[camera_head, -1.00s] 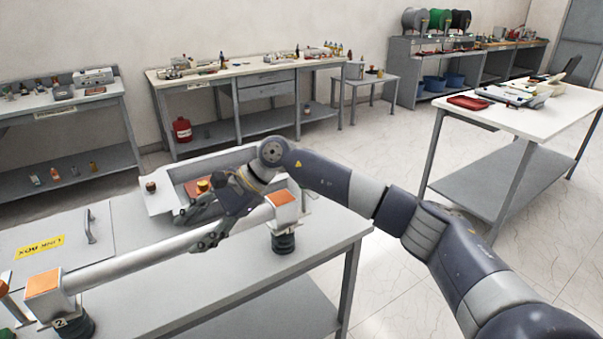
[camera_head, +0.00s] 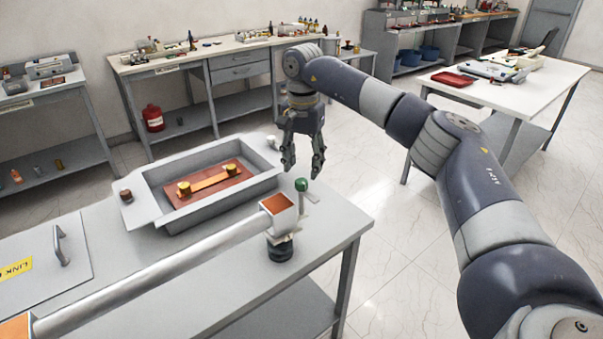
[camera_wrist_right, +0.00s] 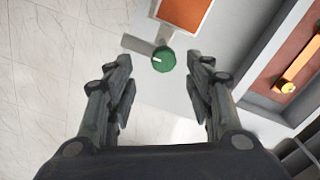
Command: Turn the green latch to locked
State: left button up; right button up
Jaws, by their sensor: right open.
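The green latch (camera_head: 301,185) has a round green knob on a thin post at the right end of the workbench, beside the orange-topped end of the bushing bar (camera_head: 281,207). In the right wrist view the green knob (camera_wrist_right: 163,60) shows a white mark pointing left, with a grey flat lever beside it. My right gripper (camera_head: 303,172) points down above the latch, open and empty. In the right wrist view its two fingers (camera_wrist_right: 160,72) are spread, with the knob centred between and just beyond the tips. My left gripper is not in view.
A grey tray (camera_head: 150,185) with a copper plate and brass terminals stands left of the latch. A lidded panel with a handle (camera_head: 60,246) lies at the left. A white table (camera_head: 530,90) stands at right. Floor beyond the bench's right edge is clear.

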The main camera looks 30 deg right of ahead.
aim_at(301, 181)
jog(key=f, duration=0.3)
jog(key=shift+w+f+p, duration=0.1)
jog(key=shift+w+p, duration=0.2)
jog(key=shift+w, duration=0.05)
jog(key=shift+f, duration=0.65)
jog(key=shift+s+f, duration=0.1)
jog(key=shift+f, duration=0.1)
jog(key=c, duration=0.6)
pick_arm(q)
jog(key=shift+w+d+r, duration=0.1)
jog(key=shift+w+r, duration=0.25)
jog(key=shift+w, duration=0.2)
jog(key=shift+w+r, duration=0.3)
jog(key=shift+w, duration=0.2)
pick_arm(e)
jog(key=c, duration=0.5)
